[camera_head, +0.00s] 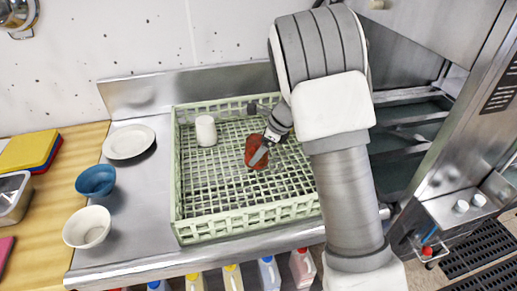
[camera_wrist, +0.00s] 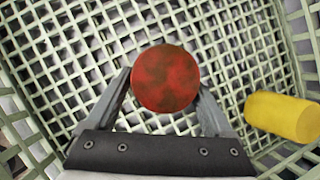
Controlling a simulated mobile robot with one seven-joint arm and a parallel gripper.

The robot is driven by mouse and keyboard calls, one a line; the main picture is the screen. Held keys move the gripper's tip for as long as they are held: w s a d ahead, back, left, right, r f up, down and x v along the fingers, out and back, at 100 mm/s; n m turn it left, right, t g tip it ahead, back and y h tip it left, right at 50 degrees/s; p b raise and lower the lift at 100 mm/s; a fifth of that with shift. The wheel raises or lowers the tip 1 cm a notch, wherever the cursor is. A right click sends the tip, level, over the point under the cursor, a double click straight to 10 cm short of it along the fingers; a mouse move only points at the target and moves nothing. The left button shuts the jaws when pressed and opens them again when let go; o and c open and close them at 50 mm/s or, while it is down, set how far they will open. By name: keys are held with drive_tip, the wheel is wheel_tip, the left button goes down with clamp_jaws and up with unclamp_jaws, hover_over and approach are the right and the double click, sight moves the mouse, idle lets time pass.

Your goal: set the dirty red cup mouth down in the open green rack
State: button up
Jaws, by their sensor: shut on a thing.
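The red cup (camera_head: 252,150) is inside the green rack (camera_head: 250,218), near its middle, with brown smudges on it. In the wrist view its round, closed base (camera_wrist: 166,78) faces the camera, so its mouth points away, toward the rack floor. My gripper (camera_head: 262,150) reaches down into the rack and is shut on the cup, one finger on each side in the wrist view (camera_wrist: 165,95). I cannot tell whether the cup's rim touches the grid.
A white cup (camera_head: 206,131) stands in the rack's back left. A yellow cylinder (camera_wrist: 283,117) is at right in the wrist view. Left of the rack are a white plate (camera_head: 129,141), a blue bowl (camera_head: 96,180) and a white bowl (camera_head: 87,227). The rack's front left grid is clear.

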drive_tip(key=shift+f+b, duration=0.4)
drive_tip(key=shift+f, duration=0.4)
drive_tip(key=o, duration=1.1)
drive_tip(key=shift+r, duration=0.15)
drive_tip(key=p+v, duration=0.2)
drive_tip(key=v, duration=1.5)
drive_tip(key=shift+s+r, duration=0.1)
